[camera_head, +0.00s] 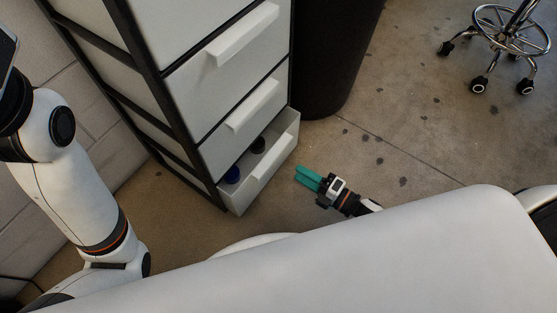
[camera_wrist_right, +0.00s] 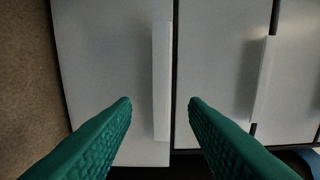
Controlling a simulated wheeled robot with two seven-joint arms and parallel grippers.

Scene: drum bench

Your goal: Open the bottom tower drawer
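The drawer tower stands at the upper left of the head view, with white fronts in a black frame (camera_head: 173,120). Its bottom drawer (camera_head: 240,200) is partly out; a blue round thing (camera_head: 232,174) and a dark one (camera_head: 258,145) show inside. Its white bar handle (camera_head: 268,166) also shows in the right wrist view (camera_wrist_right: 162,80). My right gripper (camera_head: 301,175), with green fingers, is in front of this drawer, apart from it. In the right wrist view its fingers (camera_wrist_right: 159,101) are open and empty, one on each side of the handle in the picture. My left gripper is out of view.
Two closed drawers with bar handles (camera_head: 252,104) (camera_head: 243,35) are above. A black cylinder (camera_head: 330,60) stands right of the tower. A wheeled stool base (camera_head: 500,40) is at upper right. The concrete floor (camera_head: 400,130) between is clear. A wall (camera_head: 45,75) is at left.

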